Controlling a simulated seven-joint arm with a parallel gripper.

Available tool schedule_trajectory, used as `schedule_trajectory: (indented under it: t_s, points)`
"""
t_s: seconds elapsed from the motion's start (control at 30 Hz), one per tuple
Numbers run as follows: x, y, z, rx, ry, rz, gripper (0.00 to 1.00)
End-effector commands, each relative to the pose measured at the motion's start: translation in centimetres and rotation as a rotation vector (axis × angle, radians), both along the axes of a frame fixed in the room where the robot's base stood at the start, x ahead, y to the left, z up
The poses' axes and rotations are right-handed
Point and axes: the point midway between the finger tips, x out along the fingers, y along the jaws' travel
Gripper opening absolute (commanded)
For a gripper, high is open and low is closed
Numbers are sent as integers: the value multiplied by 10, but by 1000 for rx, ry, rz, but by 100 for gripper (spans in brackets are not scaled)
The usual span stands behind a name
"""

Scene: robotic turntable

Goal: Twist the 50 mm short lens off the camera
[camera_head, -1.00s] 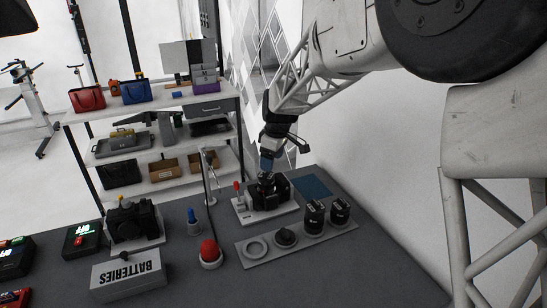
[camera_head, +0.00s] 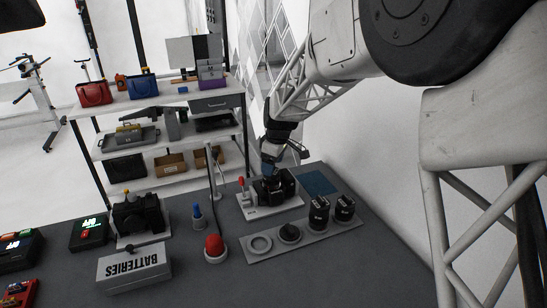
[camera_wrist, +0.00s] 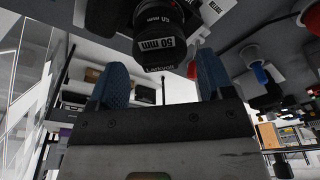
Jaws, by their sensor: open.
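The camera (camera_head: 274,188) is black and sits on a pale stand (camera_head: 262,212) at the back right of the table. Its short lens (camera_wrist: 162,38), black with a "50 mm" label, shows large at the top middle of the wrist view, attached to the camera. My gripper (camera_wrist: 162,62) has two blue fingers spread apart. They lie left and right of the lens's end in the wrist view, with gaps between fingers and lens. In the head view my gripper (camera_head: 269,165) is right at the camera's lens side and hides most of the lens.
A grey rack (camera_head: 328,236) holds two black lenses (camera_head: 318,212) (camera_head: 344,207), a small dark piece (camera_head: 290,232) and an empty ring (camera_head: 260,244). A red button (camera_head: 214,246), a thin post (camera_head: 214,177), a second camera (camera_head: 137,213) and a batteries box (camera_head: 134,268) stand left.

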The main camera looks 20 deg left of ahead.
Motion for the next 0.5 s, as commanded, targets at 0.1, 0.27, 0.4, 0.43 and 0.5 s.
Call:
schedule_trajectory:
  t_s: [0.1,0.27,0.4,0.43,0.5]
  points:
    - [0,2,-15,0,0,0,74]
    - [0,5,-31,0,1,0,74]
    - [0,6,-40,1,-1,0,74]
    - [0,7,-41,1,-1,0,74]
    - [0,7,-43,1,-1,0,74]
